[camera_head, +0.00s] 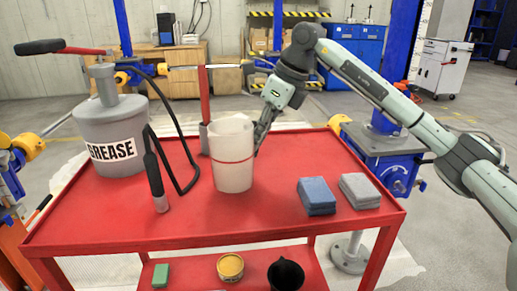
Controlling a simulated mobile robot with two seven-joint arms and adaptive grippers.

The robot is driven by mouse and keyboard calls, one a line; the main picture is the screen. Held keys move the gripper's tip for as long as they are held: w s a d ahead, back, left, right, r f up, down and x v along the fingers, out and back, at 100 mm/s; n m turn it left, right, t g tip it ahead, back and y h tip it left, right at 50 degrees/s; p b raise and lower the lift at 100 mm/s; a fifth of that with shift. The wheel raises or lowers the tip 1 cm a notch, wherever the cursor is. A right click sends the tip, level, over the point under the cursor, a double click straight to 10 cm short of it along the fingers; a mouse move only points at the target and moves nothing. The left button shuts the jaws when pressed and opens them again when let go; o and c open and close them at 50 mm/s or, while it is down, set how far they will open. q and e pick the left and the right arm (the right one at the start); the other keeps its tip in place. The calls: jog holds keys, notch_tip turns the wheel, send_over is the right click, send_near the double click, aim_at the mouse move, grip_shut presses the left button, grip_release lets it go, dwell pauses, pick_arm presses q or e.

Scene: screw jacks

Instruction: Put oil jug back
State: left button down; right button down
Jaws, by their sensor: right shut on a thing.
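The oil jug (232,172), a whitish translucent container with a red line around it, is upright at the middle of the red cart top (270,215). Its base looks to be at the cart surface; I cannot tell whether it touches. My right gripper (259,143) comes in from behind and to the right. It is shut on the jug at its far right side, where the jug partly hides the fingers. My left gripper is not in view.
A grey grease bucket (108,128) with a pump, hose and nozzle (155,180) stands left of the jug. A red upright tool (203,105) is close behind it. Blue cloths (317,196) and grey cloths (359,190) lie right. The front middle of the cart is clear.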

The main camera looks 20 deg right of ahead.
jog(key=shift+f, duration=1.45)
jog(key=shift+f, duration=0.2)
jog(key=c, duration=1.6)
grip_release()
jog(key=shift+r, duration=0.15)
jog(key=v, duration=1.2)
